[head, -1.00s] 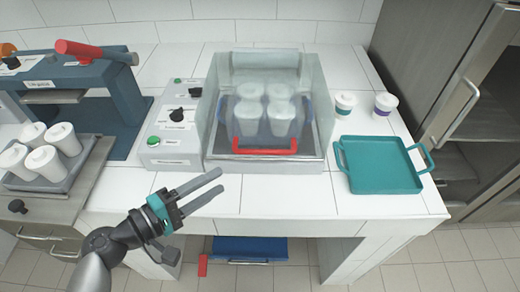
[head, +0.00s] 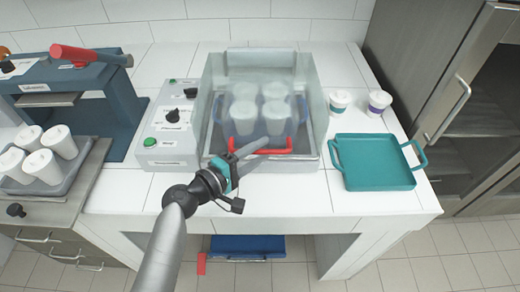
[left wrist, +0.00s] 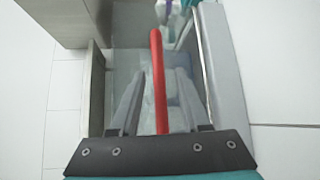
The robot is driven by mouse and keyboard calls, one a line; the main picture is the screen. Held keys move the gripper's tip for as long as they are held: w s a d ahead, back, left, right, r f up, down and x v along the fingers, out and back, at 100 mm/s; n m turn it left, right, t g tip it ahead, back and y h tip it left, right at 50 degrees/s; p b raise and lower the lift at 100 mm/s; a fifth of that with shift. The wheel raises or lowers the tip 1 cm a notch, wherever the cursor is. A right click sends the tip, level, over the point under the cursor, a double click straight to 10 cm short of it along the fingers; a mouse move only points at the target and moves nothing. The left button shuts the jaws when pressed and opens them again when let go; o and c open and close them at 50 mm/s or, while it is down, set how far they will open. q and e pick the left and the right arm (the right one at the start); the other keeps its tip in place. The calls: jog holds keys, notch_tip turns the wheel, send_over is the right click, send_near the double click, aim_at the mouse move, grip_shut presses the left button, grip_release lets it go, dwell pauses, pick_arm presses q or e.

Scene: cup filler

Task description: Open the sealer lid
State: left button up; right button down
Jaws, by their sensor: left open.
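The machine in the middle of the counter has a clear lid (head: 212,110) standing down over several white cups (head: 275,118). A red bar handle (head: 282,151) runs along the lid's lower front; it also shows in the left wrist view (left wrist: 158,70). My left gripper (head: 266,146) is open at the front of this machine, by the handle. In the left wrist view its fingers (left wrist: 157,100) lie on either side of the red bar, with gaps visible. The fingers partly hide the handle in the head view. My right gripper is not in view.
A control box (head: 172,138) with a green button stands left of the machine. Further left are a blue-grey press (head: 118,100) and a tray of cups (head: 70,180). A teal tray (head: 375,165) and two banded cups stand at right. The front counter strip is mostly clear.

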pick_arm(q)
jog(key=shift+w+d, duration=0.2)
jog(key=shift+d, duration=0.05)
grip_shut()
dwell(1.4)
